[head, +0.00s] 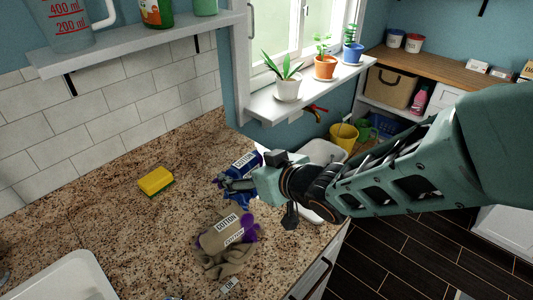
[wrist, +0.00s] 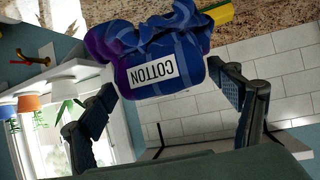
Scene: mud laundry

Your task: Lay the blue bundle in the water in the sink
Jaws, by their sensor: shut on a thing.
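The blue bundle (head: 243,163) has a white COTTON label and purple ends. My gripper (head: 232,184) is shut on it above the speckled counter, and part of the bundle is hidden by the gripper. In the wrist view the bundle (wrist: 160,62) sits between the two fingers (wrist: 168,98), label upside down. A white basin (head: 322,151), partly hidden behind my gripper and arm, shows at the counter's right side; it may be the sink. No water can be made out.
A beige COTTON bundle (head: 226,235) with purple ends lies on the counter near my gripper. A yellow sponge (head: 155,181) lies to the left. A white rimmed tray or basin (head: 68,278) is at lower left. Potted plants (head: 288,88) stand on the windowsill.

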